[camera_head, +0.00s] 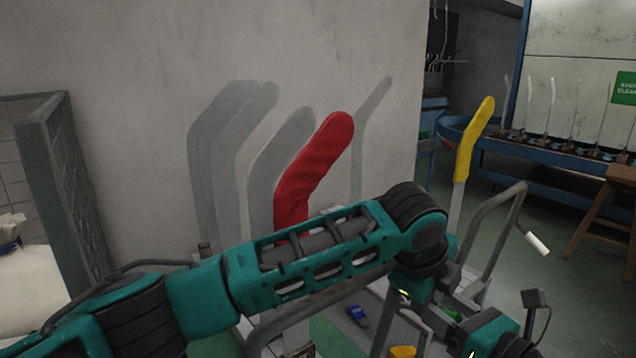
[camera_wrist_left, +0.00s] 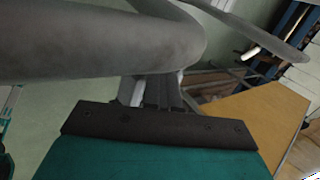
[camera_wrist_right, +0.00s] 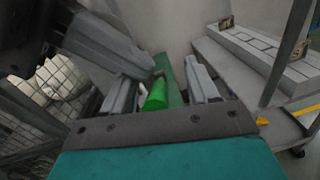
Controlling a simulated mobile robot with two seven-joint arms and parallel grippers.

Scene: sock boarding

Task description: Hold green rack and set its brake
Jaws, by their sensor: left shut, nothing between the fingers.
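My left arm crosses the head view from the left, and its wrist (camera_head: 490,335) is at the lower right; its fingertips are hidden there. In the left wrist view my left gripper (camera_wrist_left: 158,90) is shut and empty, close to a thick grey tube that covers part of its fingers. In the right wrist view the fingers of my right gripper (camera_wrist_right: 170,75) are apart, with a bright green cylindrical piece (camera_wrist_right: 155,96) and a darker green bar (camera_wrist_right: 173,80) between them. I cannot tell whether they touch the green piece. No brake can be made out for sure.
A red sock (camera_head: 312,170) and a yellow sock (camera_head: 473,140) are on upright forms. A grey tube frame (camera_head: 487,240) with a white grip (camera_head: 537,243) stands at the right. A mesh rack (camera_head: 55,180) stands left, a wooden stool (camera_head: 605,210) far right. Some floor between is clear.

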